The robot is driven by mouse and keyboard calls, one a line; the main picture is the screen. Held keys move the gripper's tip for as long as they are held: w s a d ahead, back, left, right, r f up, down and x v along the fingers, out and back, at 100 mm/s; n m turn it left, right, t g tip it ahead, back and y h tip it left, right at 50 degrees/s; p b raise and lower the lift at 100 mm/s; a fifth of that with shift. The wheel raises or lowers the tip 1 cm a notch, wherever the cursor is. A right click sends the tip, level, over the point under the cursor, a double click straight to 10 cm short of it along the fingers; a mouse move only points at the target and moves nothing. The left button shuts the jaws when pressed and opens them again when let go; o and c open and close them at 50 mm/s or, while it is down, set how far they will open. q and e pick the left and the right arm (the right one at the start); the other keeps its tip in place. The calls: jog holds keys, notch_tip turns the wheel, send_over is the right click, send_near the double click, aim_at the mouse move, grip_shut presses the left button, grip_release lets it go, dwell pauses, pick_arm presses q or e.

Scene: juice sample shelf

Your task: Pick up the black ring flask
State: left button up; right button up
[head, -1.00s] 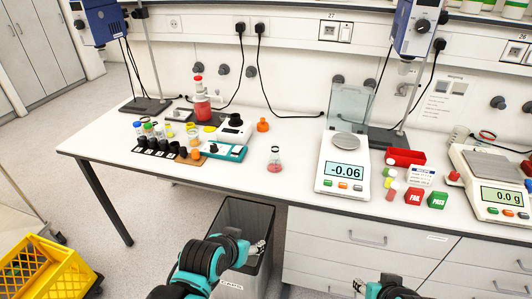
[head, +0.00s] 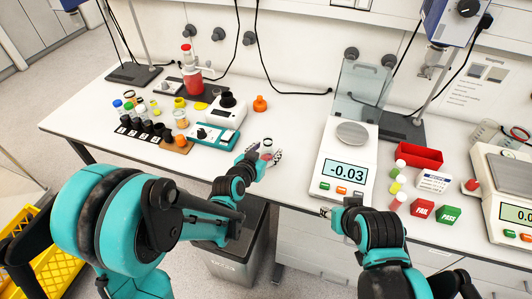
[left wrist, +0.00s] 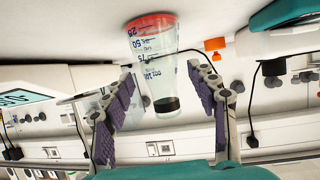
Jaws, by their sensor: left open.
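The black ring flask (head: 266,148) is a small clear conical flask with red liquid at its base. It stands upright on the table left of the balance. In the left wrist view, which shows the scene upside down, the flask (left wrist: 160,72) has printed marks and a black ring around its neck. My left gripper (head: 269,157) is open at the flask. Its two purple-padded fingers (left wrist: 161,80) lie on either side of the flask, with gaps visible. My right gripper (head: 326,212) is near the table's front edge, below the balance; its finger opening is unclear.
A balance (head: 343,168) reading -0.03 stands right of the flask. A teal-and-white device (head: 212,137), an orange stopper (head: 260,104) and a rack of vials (head: 155,136) are to the left. A bin (head: 237,250) stands below the table edge.

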pick_arm(q)
jog(key=b+x, duration=0.1)
jog(key=x, duration=0.3)
jog(key=shift+w+f+b, duration=0.2)
jog(key=shift+w+b, duration=0.15)
jog(key=shift+w+d, duration=0.2)
jog(key=shift+w, duration=0.15)
jog(key=shift+s, duration=0.1)
jog(key=c, duration=0.3)
grip_shut()
